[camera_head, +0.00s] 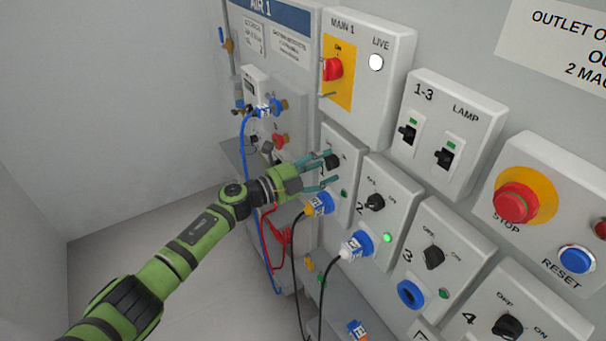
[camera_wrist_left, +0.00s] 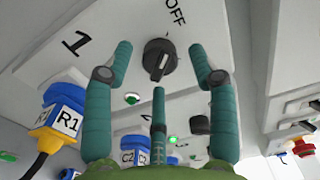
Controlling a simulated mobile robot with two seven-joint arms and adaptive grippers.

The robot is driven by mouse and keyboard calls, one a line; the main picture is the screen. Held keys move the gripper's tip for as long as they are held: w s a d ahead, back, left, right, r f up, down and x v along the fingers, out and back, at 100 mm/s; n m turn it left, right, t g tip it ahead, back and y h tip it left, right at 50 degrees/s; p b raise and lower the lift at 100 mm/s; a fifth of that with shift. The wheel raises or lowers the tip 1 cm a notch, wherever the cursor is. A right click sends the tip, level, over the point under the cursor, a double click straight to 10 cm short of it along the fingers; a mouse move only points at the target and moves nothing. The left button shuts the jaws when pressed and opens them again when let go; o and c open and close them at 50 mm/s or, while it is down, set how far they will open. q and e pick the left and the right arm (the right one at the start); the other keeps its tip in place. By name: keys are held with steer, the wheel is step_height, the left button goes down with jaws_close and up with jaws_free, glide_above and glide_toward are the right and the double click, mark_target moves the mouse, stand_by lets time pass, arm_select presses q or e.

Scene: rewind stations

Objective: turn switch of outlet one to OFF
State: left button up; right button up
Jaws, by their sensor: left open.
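The switch of outlet one is a black rotary knob (camera_wrist_left: 159,58) on a pale grey box (camera_wrist_left: 215,25) marked 1, with OFF printed at its upper right. A light mark shows on the knob's lower part, away from the OFF label. In the head view the knob (camera_head: 332,161) is partly hidden by the fingers. My left gripper (camera_head: 326,171) is open, with a teal finger on each side of the knob; I cannot tell if they touch it. A third finger part (camera_wrist_left: 158,110) shows below the knob. My right gripper is not in view.
A blue plug marked R1 (camera_wrist_left: 65,110) sits close below outlet one. Outlet two's knob (camera_head: 375,202), lit green lamp (camera_head: 387,238) and blue plug (camera_head: 356,245) are close on the right. A red STOP button (camera_head: 516,202) is farther right. Cables hang below.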

arm_select(q)
steer(key=v, duration=1.1)
steer(key=shift+s, duration=0.1)
